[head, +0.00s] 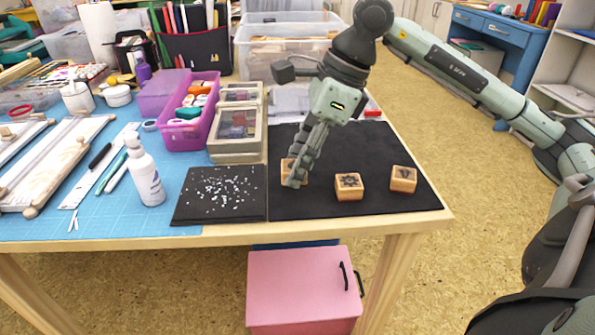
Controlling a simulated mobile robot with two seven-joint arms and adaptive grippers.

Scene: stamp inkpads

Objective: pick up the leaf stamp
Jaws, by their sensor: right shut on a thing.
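Several small wooden block stamps are on the black mat (300,210) at the table's right side. The middle stamp (349,188) has a dark flower- or sun-like mark on top. The right stamp (403,180) has a small dark mark that I cannot read clearly. My right gripper (292,176) points down at the mat's left part and is shut on a third wooden stamp (285,164). Its fingers hide most of that stamp, so its mark cannot be seen. I cannot tell which one bears the leaf. My left gripper is not in view.
A dark sheet with pale specks (195,211) lies left of the mat. Beige inkpad cases (237,146) and a purple bin (186,131) stand behind it. A white bottle (146,178) stands further left.

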